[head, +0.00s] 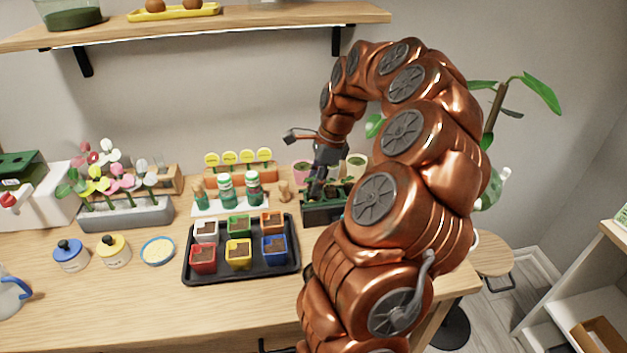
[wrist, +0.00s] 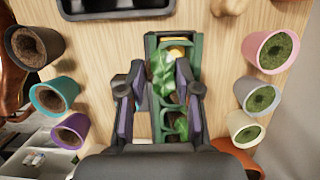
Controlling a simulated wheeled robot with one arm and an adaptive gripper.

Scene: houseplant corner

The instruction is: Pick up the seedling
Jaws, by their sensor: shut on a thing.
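My gripper (head: 318,188) points down into a dark green crate (head: 322,213) at the back right of the table. In the wrist view, my gripper (wrist: 158,88) has a finger on each side of a leafy green seedling (wrist: 161,72) and is shut on it. The seedling is still within the green frame of the crate (wrist: 196,56). Its lower part is hidden by the fingers, and in the head view the gripper and arm hide most of it.
A black tray (head: 188,272) with several coloured soil pots sits left of the crate. Several small pots flank the crate, including a pink one (wrist: 276,51) and a teal one (wrist: 55,95). A shelf (head: 270,22) hangs above. The front left tabletop (head: 110,310) is clear.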

